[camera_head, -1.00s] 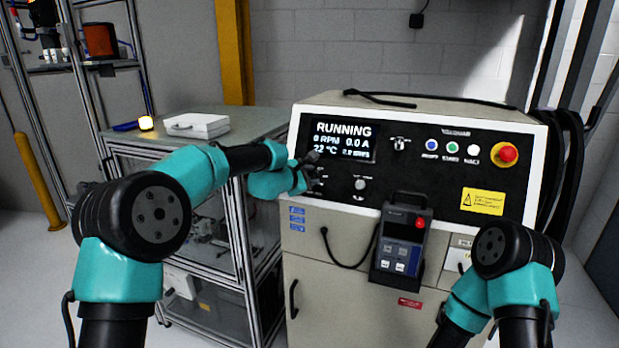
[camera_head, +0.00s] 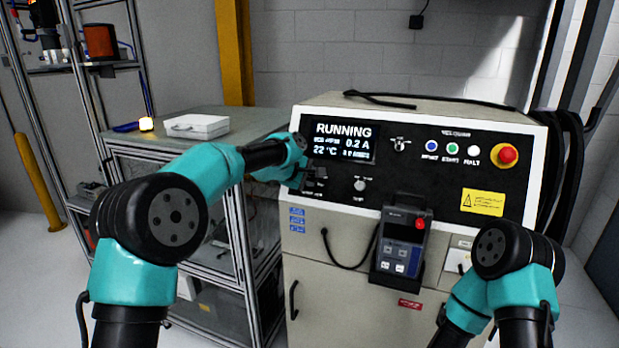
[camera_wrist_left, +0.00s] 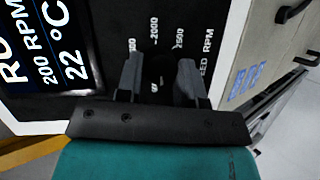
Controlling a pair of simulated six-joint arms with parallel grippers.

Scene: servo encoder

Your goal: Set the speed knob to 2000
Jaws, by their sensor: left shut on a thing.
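The speed knob (camera_wrist_left: 157,73) is a small dark shape between the fingers of my left gripper (camera_wrist_left: 158,78) in the left wrist view. My left gripper is shut on it. Its outline is hard to make out against the black panel, so I cannot read its pointer. Printed speed marks, including 2000, and the words SPEED RPM stand around it. In the head view my left gripper (camera_head: 317,172) is at the panel below the display and covers the knob. The display (camera_head: 342,142) says RUNNING; it reads 200 RPM in the left wrist view (camera_wrist_left: 45,45). My right gripper is out of view.
A second round knob (camera_head: 360,185) sits right of the left gripper. A handheld pendant (camera_head: 400,245) hangs on the cabinet front. A red stop button (camera_head: 507,155) and several coloured buttons are at the panel's right. A glass-sided cart (camera_head: 180,140) stands left.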

